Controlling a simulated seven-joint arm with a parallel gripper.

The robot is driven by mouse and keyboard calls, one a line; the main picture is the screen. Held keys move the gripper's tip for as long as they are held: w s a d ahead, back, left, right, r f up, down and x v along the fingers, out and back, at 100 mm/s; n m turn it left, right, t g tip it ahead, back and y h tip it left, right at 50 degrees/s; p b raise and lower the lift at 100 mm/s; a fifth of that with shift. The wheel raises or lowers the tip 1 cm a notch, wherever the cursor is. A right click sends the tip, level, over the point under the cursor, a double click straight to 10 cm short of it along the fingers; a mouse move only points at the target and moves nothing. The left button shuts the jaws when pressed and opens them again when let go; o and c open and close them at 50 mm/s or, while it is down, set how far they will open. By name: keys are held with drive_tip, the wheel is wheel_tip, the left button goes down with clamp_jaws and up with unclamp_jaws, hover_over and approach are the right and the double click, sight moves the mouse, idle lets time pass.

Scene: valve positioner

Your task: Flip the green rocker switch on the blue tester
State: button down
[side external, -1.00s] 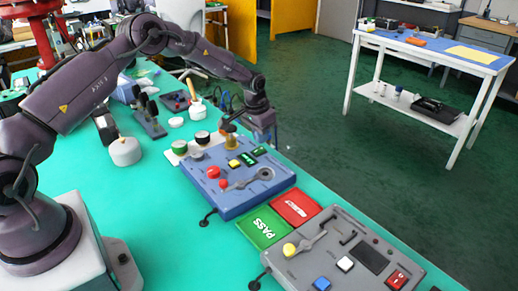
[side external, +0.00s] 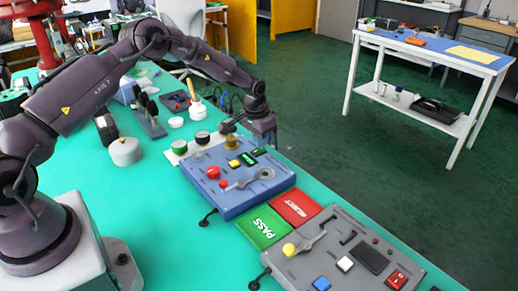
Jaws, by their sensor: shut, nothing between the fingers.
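The blue tester (side external: 235,203) sits on the teal bench in the middle of the side view. Small green parts show on its upper face near the far right corner, and the green rocker switch (side external: 248,159) appears to be among them. Which way the rocker is tilted is too small to tell. My gripper (side external: 270,141) is shut and empty, pointing down at the tester's far edge, just beyond the green parts. I cannot tell whether the fingertips touch anything.
The tester also carries a red button (side external: 213,172), a yellow button (side external: 234,164) and a grey lever (side external: 250,179). A grey panel (side external: 330,270) and green PASS (side external: 264,226) and red (side external: 295,207) pads lie nearer the camera. Jars and a tool rack stand to the left.

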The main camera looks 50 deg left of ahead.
drive_tip(key=shift+f, duration=0.55)
drive_tip(key=shift+r, duration=0.1)
drive_tip(key=shift+r, duration=3.4)
